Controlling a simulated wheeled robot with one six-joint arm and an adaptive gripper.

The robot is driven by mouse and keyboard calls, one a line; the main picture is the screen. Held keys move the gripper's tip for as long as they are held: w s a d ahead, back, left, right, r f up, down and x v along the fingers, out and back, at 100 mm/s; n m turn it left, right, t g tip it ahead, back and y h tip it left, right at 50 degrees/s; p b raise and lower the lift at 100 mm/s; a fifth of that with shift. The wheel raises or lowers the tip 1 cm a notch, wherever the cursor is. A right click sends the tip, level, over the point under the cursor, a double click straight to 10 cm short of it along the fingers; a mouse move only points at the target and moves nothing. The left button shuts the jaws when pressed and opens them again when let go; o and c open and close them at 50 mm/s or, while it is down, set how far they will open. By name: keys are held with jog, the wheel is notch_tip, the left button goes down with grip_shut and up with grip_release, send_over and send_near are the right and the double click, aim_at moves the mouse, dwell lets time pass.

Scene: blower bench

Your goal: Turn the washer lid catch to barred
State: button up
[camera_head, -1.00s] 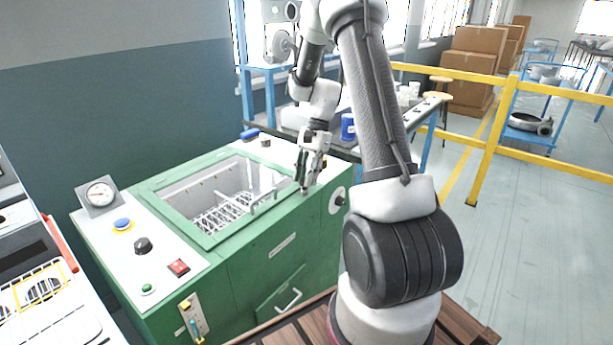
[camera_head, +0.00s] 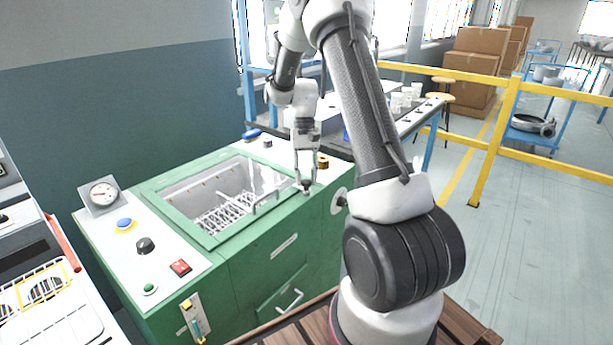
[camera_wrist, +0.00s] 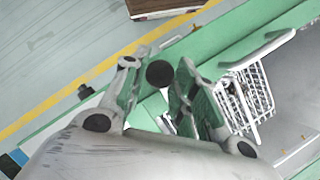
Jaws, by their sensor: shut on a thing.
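The washer is a green cabinet (camera_head: 262,254) with a pale top and a sunken tub. A clear lid with a pale bar handle (camera_head: 268,198) appears to lie over the tub, which holds a wire basket (camera_head: 226,214). The lid catch (camera_head: 307,190) shows as a small dark knob at the tub's front right corner. My gripper (camera_head: 306,183) points down over it, its fingers closed about the knob. In the wrist view the catch's round black top (camera_wrist: 159,73) lies between the two fingers. Its setting cannot be read, as the fingers hide any marks.
A gauge (camera_head: 103,193), a blue button (camera_head: 124,223), a black knob (camera_head: 145,245) and a red switch (camera_head: 180,267) sit on the left panel. A yellow-brown knob (camera_head: 322,162) stands just behind my gripper. A yellow rail (camera_head: 490,140) bounds open floor at right.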

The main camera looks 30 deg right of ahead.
dwell(0.4)
jog(key=o, duration=1)
jog(key=shift+o, duration=0.2)
jog(key=v, duration=1.2)
jog(key=shift+w+a, duration=0.1)
